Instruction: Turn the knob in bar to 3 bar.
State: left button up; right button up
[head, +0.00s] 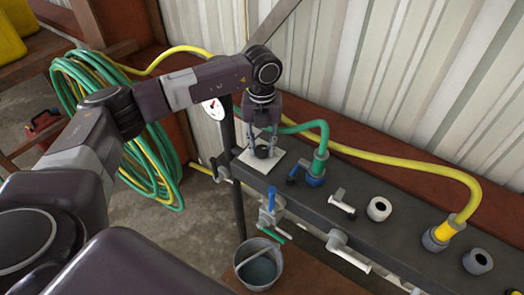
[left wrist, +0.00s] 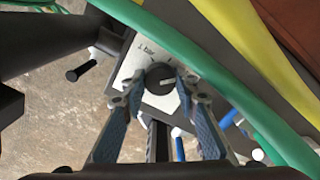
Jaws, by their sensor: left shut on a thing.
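The dark round knob (head: 262,153) sits on a pale square plate (head: 243,160) at the far left end of the grey bench. My left gripper (head: 263,141) points down over the plate with its fingers around the knob. In the left wrist view the knob (left wrist: 160,77) is between the two blue-grey fingertips of my left gripper (left wrist: 161,88), which is shut on it. A pale line on the knob points roughly right there. The plate (left wrist: 133,62) carries the word "bar" and tick marks; the other scale figures are too small to read surely. My right gripper is not in view.
A pressure gauge (head: 213,108) stands behind my left arm. A green hose (head: 322,139) and a yellow hose (head: 400,159) run close to the knob. Valves and fittings (head: 379,208) line the bench.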

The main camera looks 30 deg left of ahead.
aim_at(262, 149)
pick_arm(q)
jog(key=shift+m+b, duration=0.45)
jog(key=shift+m, duration=0.35)
jog(key=shift+r, duration=0.1)
jog(key=shift+w, duration=0.1)
jog(key=o, duration=1.1)
jog(key=shift+o, duration=0.2)
jog(key=shift+r, duration=0.1)
notch_tip(262, 149, up, 12)
jog(key=shift+f, duration=0.25)
